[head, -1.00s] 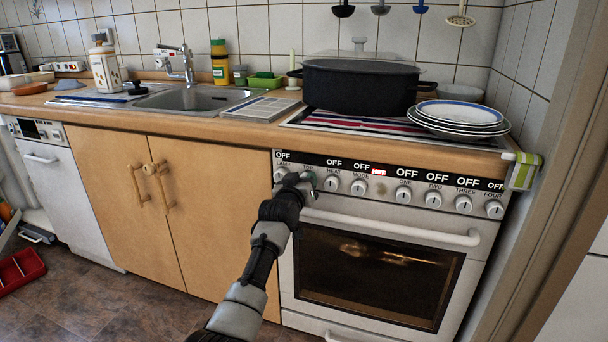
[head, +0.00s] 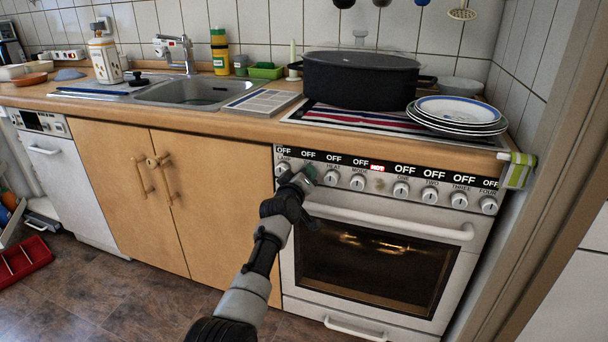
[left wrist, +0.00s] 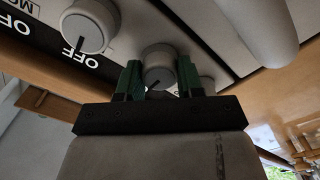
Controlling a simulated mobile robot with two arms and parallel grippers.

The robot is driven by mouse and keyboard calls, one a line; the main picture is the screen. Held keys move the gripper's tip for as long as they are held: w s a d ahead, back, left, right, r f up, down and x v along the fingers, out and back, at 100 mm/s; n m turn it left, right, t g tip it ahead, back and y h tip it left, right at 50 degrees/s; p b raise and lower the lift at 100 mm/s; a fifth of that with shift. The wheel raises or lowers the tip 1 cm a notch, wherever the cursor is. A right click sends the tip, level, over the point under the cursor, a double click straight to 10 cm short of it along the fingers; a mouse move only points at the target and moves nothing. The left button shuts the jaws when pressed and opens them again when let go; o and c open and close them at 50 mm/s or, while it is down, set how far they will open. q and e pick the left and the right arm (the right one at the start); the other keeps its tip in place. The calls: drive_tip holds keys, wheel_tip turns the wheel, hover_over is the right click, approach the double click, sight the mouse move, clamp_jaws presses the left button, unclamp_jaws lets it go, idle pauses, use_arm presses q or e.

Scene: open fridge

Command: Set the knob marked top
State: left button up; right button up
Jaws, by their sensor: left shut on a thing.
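The oven's control panel (head: 379,180) carries a row of round knobs. My left gripper (head: 303,177) reaches the second knob from the left and hides it in the head view. In the left wrist view my left gripper (left wrist: 158,78) has one green finger on each side of this grey knob (left wrist: 158,66) and is shut on it. A dark pointer line shows on the knob's face. The knob's own name label is hidden, so I cannot read it; the display above it (head: 308,155) reads OFF. My right gripper is not in view.
The neighbouring knob (left wrist: 88,25) stands beside my fingers, with OFF printed near it. The oven handle (head: 390,222) juts out just below the panel. A black pot (head: 360,82) and stacked plates (head: 457,112) stand above on the hob.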

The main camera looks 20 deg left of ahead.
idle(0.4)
use_arm(q)
drive_tip(key=o, duration=0.9)
drive_tip(key=shift+o, duration=0.2)
drive_tip(key=shift+s, duration=0.15)
drive_tip(key=shift+s+p, duration=0.3)
drive_tip(key=s+p, duration=0.2)
drive_tip(key=s, duration=0.8)
drive_tip(key=shift+a+p, duration=0.2)
drive_tip(key=shift+p, duration=0.2)
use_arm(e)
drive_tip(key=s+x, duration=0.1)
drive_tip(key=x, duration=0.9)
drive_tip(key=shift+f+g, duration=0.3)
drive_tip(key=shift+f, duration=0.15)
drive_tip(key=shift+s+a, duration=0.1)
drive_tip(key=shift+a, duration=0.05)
